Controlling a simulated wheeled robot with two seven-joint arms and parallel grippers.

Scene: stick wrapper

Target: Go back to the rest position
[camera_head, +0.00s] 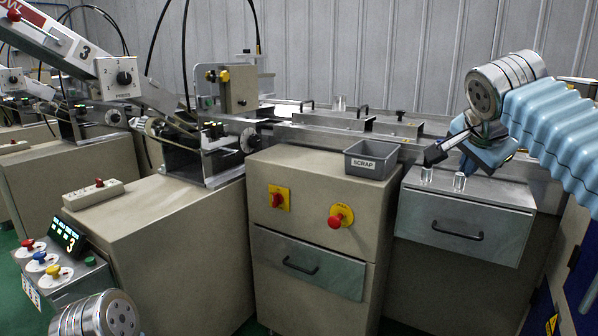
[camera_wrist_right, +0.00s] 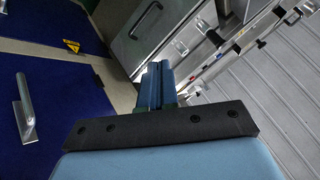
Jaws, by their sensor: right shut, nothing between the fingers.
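My right gripper (camera_head: 432,156) is at the right of the head view, at the end of my blue-sleeved right arm. It is above the steel top of the right cabinet (camera_head: 470,187), close to two small clear cylinders (camera_head: 459,181) standing there. In the right wrist view its blue fingers (camera_wrist_right: 157,85) are together with nothing between them. Whether it touches a cylinder cannot be told. My left gripper is not in view; only a round silver joint of mine shows at the bottom left of the head view.
A grey SCRAP bin (camera_head: 371,160) sits on the middle cabinet, left of the gripper. The wrapper's metal rail (camera_head: 330,138) runs behind. A control box with a lit 3 (camera_head: 68,238) stands at the lower left. Drawers with black handles (camera_head: 458,231) face forward.

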